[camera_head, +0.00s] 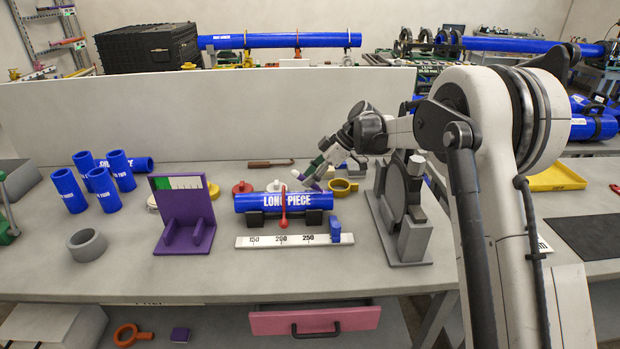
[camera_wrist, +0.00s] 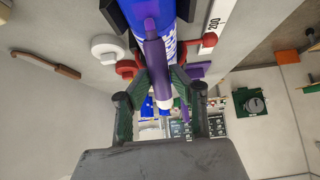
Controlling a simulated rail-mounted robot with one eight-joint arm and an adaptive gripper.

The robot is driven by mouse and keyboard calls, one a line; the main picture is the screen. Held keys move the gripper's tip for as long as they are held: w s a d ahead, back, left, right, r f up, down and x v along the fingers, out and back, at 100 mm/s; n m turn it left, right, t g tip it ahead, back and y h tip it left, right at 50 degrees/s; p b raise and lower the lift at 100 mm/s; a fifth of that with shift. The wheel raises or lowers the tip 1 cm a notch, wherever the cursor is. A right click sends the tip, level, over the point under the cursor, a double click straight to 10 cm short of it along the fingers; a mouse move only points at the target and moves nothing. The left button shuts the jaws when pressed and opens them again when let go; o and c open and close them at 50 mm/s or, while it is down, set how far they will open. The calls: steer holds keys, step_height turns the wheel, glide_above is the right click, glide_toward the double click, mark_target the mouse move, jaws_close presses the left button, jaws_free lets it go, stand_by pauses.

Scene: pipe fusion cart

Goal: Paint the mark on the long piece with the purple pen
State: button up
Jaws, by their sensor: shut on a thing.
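The long piece (camera_head: 265,202) is a blue pipe lettered "LONG PIECE", lying across black supports on the bench. A red clamp (camera_head: 283,208) stands across its middle. My gripper (camera_head: 319,171) is behind the pipe's right end, tilted down toward it. In the wrist view my gripper (camera_wrist: 160,82) has its green fingers shut on the purple pen (camera_wrist: 154,52). The pen overlaps the blue long piece (camera_wrist: 178,40) in that view; I cannot tell whether it touches. The mark cannot be made out.
A white ruler (camera_head: 268,241) with a blue slider (camera_head: 335,230) lies in front of the pipe. A purple stand (camera_head: 182,213) is left, a grey fixture (camera_head: 402,205) right. A yellow ring (camera_head: 343,187) lies near my gripper. Short blue pipes (camera_head: 102,190) stand far left.

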steer(key=shift+w+d, duration=0.1)
steer(key=shift+d, duration=0.5)
steer(key=shift+d+b, duration=0.3)
steer(key=shift+b, duration=0.1)
steer(key=shift+a+b, duration=0.4)
steer(key=shift+a, duration=0.55)
steer(key=shift+d, duration=0.5)
stand_by(0.4)
steer(key=shift+r, duration=0.15)
steer(key=shift+r+p, duration=1.25)
steer(key=shift+r, duration=2.2)
steer(key=shift+f, duration=0.25)
